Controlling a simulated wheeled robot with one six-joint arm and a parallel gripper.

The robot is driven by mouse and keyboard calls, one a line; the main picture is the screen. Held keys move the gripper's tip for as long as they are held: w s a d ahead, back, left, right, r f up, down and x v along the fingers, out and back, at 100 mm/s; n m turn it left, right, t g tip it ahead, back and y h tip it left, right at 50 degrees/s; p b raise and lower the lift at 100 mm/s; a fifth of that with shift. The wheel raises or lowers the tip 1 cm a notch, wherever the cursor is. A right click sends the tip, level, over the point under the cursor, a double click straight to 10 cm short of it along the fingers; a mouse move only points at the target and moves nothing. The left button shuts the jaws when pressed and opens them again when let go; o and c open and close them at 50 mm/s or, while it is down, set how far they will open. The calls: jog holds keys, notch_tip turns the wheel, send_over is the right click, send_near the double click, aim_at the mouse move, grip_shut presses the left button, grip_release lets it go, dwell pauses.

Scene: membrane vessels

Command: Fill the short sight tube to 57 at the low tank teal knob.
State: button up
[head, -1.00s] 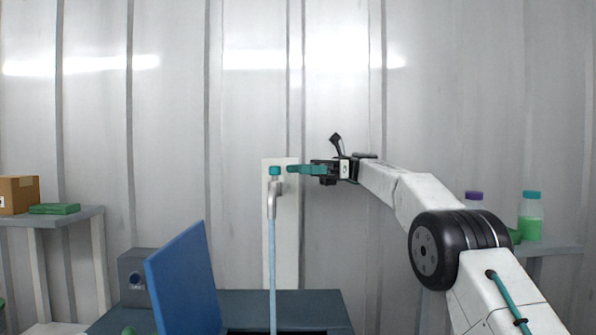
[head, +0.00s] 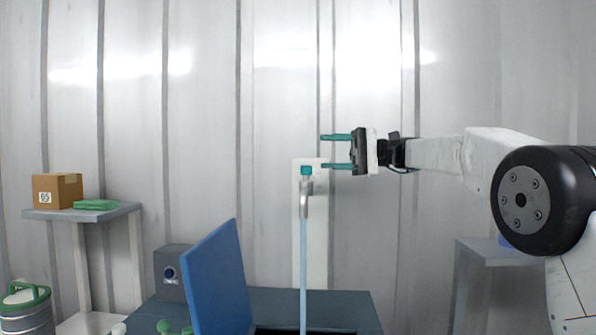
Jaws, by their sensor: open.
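A teal knob (head: 306,171) sits on top of a grey curved spout (head: 306,200) in front of a white upright panel (head: 316,240). A pale blue stream or tube (head: 303,270) runs straight down from the spout; which it is I cannot tell. My gripper (head: 336,152) is open and empty, its two teal fingers one above the other, pointing left. The fingertips are just right of and slightly above the knob in the picture; the lower finger is near knob height. I see no contact. The short sight tube and its scale cannot be made out.
A blue upright panel (head: 216,280) stands left of the spout on a dark bench (head: 345,305), with a grey box (head: 172,272) behind. A side table at left holds a cardboard box (head: 57,191) and a green item (head: 97,205). A grey shelf (head: 490,252) is at right.

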aim_at(306, 170)
jog(key=a+f+n+t, duration=0.3)
jog(key=a+n, duration=0.5)
jog(key=n, duration=0.9)
jog(key=shift+w+a+f+n+t, duration=0.15)
jog(key=shift+w+f+n+t, duration=0.2)
jog(key=shift+f, duration=0.25)
jog(key=c, duration=1)
